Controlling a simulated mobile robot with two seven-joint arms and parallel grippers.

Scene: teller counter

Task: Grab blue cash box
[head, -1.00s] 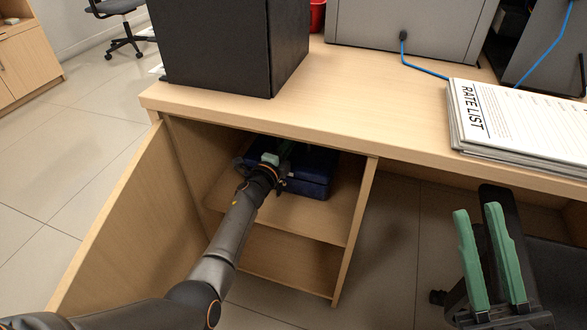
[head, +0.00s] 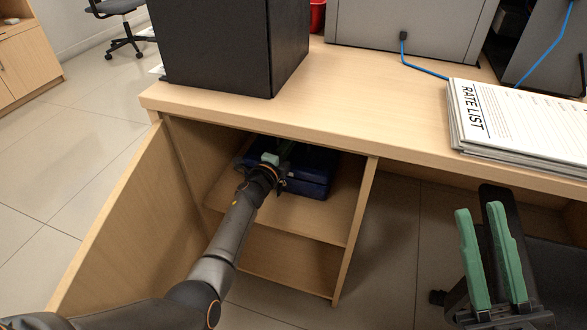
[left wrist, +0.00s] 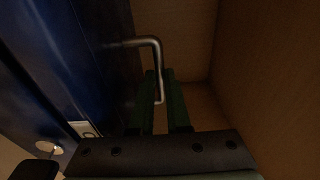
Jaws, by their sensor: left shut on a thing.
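The blue cash box (head: 308,172) lies on the upper shelf inside the open cabinet under the counter. In the left wrist view the blue cash box (left wrist: 75,65) fills the left side, with its bent metal handle (left wrist: 157,65), a round lock and a small pale label. My left gripper (head: 283,153) reaches into the cabinet, partly hidden by its own arm. In the left wrist view the green fingers of my left gripper (left wrist: 163,88) are shut on the handle. My right gripper (head: 479,209) is open and empty at the lower right, its green fingers apart.
The cabinet door (head: 130,225) stands open at the left. The shelf (head: 300,217) and side panel (head: 354,230) bound the box's space, with the counter edge (head: 270,130) above. A black case (head: 215,45) and a rate list stack (head: 520,125) rest on the counter.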

